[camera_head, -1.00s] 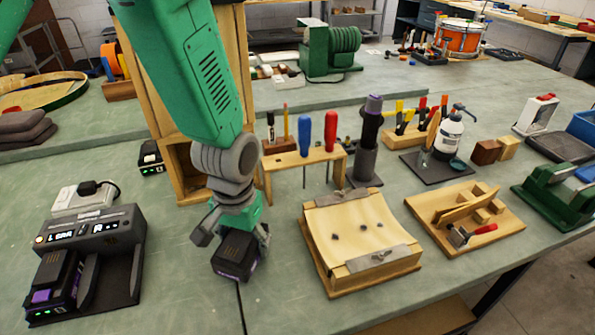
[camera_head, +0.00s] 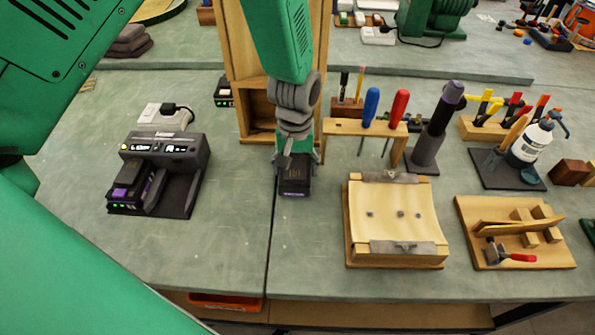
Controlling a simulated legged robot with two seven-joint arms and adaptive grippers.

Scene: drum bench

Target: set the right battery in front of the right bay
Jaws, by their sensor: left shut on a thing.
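The charger (camera_head: 187,158), dark grey with a lit display, stands on the left of the bench. A battery with purple trim and green lights (camera_head: 128,190) sits in its left bay. The right bay (camera_head: 174,196) looks empty. My left gripper (camera_head: 294,160) points down, shut on a dark battery with a purple label (camera_head: 294,187), to the right of the charger and clear of it. I cannot tell whether this battery touches the bench. Another dark battery with green lights (camera_head: 223,92) stands at the back, beside the wooden frame. My right gripper is not in view.
A wooden frame (camera_head: 232,45) rises behind my left gripper. The bench between charger and held battery is clear. A seam (camera_head: 268,250) crosses the bench.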

